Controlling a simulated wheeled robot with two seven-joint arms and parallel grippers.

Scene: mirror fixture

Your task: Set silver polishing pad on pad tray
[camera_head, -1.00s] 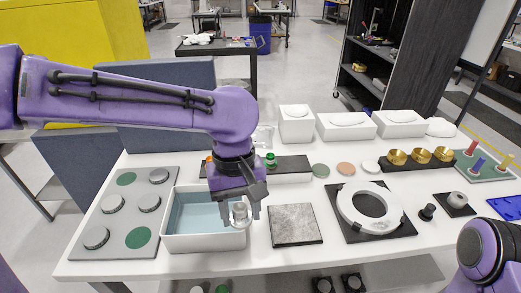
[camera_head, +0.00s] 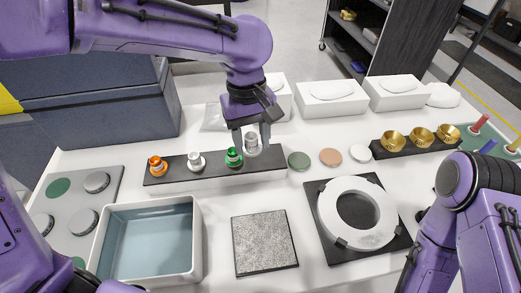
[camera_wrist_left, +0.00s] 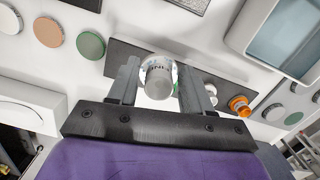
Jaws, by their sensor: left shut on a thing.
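My left gripper (camera_head: 252,143) is shut on a silver-topped polishing pad (camera_head: 251,140). It holds the pad at the right part of the long black-topped pad tray (camera_head: 215,173), right of a green-knobbed pad (camera_head: 233,157). I cannot tell whether the pad touches the tray. In the left wrist view the silver pad (camera_wrist_left: 158,76) sits between the two fingers, with the dark tray (camera_wrist_left: 112,62) behind it. An orange-knobbed pad (camera_head: 157,166) and another silver-white one (camera_head: 196,161) stand on the tray's left and middle. My right gripper is out of view.
A white basin with blue-grey inside (camera_head: 150,239) stands front left, beside a grey speckled plate (camera_head: 264,242). A white ring on a black base (camera_head: 357,212) is to the right. Green, copper and white discs (camera_head: 330,156) lie right of the tray. White boxes (camera_head: 332,98) stand behind.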

